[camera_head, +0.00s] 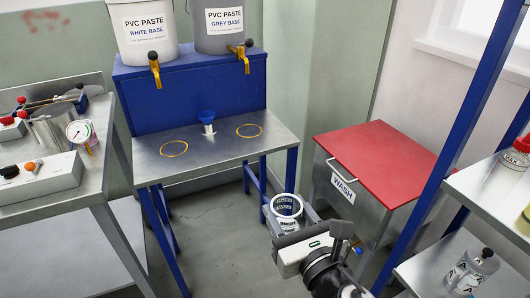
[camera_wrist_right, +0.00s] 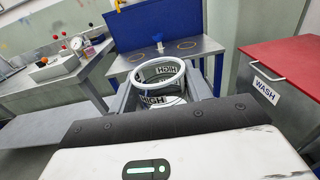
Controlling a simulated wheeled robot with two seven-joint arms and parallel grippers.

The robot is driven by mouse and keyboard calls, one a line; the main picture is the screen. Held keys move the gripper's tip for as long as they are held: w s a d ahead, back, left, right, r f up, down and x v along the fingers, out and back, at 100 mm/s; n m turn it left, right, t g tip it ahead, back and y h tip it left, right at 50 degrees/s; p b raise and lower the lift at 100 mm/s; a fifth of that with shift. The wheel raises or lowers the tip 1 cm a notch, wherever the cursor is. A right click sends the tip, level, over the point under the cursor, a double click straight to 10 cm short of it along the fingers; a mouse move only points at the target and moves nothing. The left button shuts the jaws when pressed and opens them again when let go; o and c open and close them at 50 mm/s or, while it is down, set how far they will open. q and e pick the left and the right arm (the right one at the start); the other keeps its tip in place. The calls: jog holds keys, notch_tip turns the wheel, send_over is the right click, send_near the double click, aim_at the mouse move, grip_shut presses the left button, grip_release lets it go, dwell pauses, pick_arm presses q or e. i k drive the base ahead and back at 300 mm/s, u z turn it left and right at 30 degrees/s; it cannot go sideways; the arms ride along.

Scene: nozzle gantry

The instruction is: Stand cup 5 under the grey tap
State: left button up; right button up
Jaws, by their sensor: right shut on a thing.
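A clear cup with a white rim (camera_head: 286,206) is held upright between the fingers of my right gripper (camera_head: 288,215), which is shut on it. The cup also shows in the right wrist view (camera_wrist_right: 158,74), with the word HIGH on it; no number is readable. The grey tap (camera_head: 240,53) is a yellow tap with a black knob below the grey bucket (camera_head: 223,40). A yellow ring (camera_head: 249,130) marks the steel table below it. The cup is in front of the table, apart from it. My left gripper is out of view.
A white bucket (camera_head: 140,40) has its own tap (camera_head: 154,66) and yellow ring (camera_head: 174,149) to the left. A blue funnel-like piece (camera_head: 207,117) stands between the rings. The red-lidded WASH bin (camera_head: 374,150) is right of the table. A blue post (camera_head: 460,110) and shelves are further right.

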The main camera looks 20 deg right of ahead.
aim_at(250, 130)
jog(key=z, duration=0.7)
jog(key=i, duration=1.3)
jog(key=u, duration=0.7)
